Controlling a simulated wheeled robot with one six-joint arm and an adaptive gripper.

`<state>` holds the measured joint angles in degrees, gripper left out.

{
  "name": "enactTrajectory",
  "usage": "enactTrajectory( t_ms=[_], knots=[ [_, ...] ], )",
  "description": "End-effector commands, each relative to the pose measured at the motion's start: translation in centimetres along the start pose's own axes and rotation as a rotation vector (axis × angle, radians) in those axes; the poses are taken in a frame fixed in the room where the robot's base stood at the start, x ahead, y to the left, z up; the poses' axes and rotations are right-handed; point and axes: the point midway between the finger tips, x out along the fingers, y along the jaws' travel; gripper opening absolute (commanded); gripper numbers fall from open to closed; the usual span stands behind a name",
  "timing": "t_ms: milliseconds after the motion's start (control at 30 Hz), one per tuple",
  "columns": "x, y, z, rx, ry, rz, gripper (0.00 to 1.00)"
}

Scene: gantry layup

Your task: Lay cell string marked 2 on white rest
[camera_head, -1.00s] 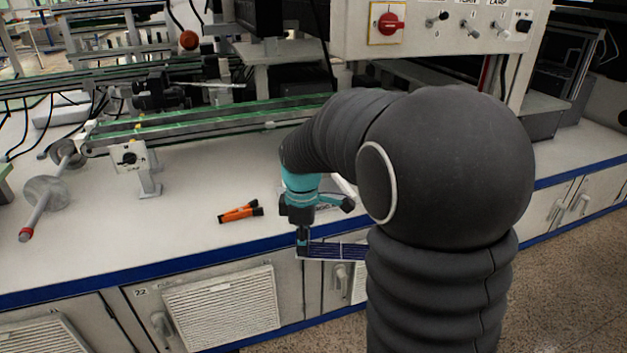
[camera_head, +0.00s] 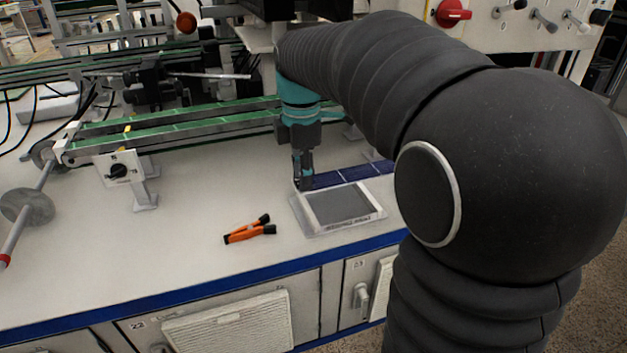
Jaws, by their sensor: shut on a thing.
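My gripper (camera_head: 304,184) is shut on the left end of a dark blue cell string (camera_head: 345,174). The string extends to the right from the fingers, above or behind a framed panel; its right end passes behind my arm. I cannot read a mark on it, and I cannot tell whether it touches anything beneath. The white-framed panel (camera_head: 297,207) with a grey middle lies on the bench in front of the gripper. I cannot tell whether this panel is the white rest.
An orange-handled tool (camera_head: 250,232) lies on the white bench (camera_head: 200,240), left of the panel. A green-edged conveyor rail (camera_head: 190,128) runs behind, with a switch box (camera_head: 120,168) at its left end. A rod with discs (camera_head: 28,206) is at far left.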

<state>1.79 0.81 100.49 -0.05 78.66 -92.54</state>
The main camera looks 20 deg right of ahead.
Motion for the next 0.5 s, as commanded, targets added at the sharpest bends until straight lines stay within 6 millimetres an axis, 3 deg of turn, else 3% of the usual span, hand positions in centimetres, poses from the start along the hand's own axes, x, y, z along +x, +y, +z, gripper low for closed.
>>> enactTrajectory(
  t_ms=[500],
  knots=[
    [5.7, 9.2, -0.8, 0.015, 0.0, -0.003, 0.0]
  ],
)
